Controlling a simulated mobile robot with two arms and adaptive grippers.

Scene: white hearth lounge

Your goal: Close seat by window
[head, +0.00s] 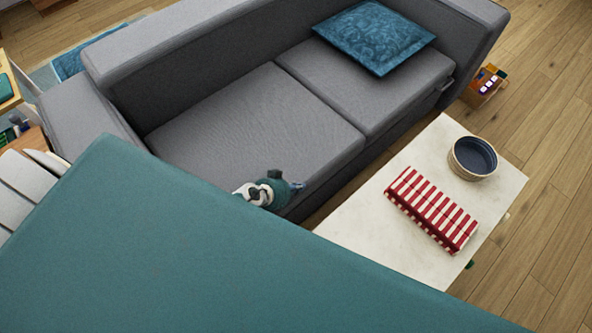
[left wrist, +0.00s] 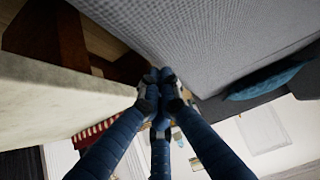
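A large teal panel (head: 180,245) fills the front of the head view and slopes across it. I cannot tell whether it is part of the seat, and no window is clearly visible. A grey sofa (head: 255,110) with two seat cushions stands behind it. My left gripper (head: 294,186) shows just past the panel's upper edge, in front of the sofa's front side. In the left wrist view its blue fingers (left wrist: 160,75) come together at the tips with nothing visible between them. A grey fabric surface (left wrist: 200,40) is close by. My right gripper is not in view.
A pale table (head: 360,225) stands at the right, bearing a red-and-white striped box (head: 431,210) and a dark-lined round bowl (head: 473,158). A teal pillow (head: 374,36) lies on the sofa. Wood floor (head: 545,125) is open at the right.

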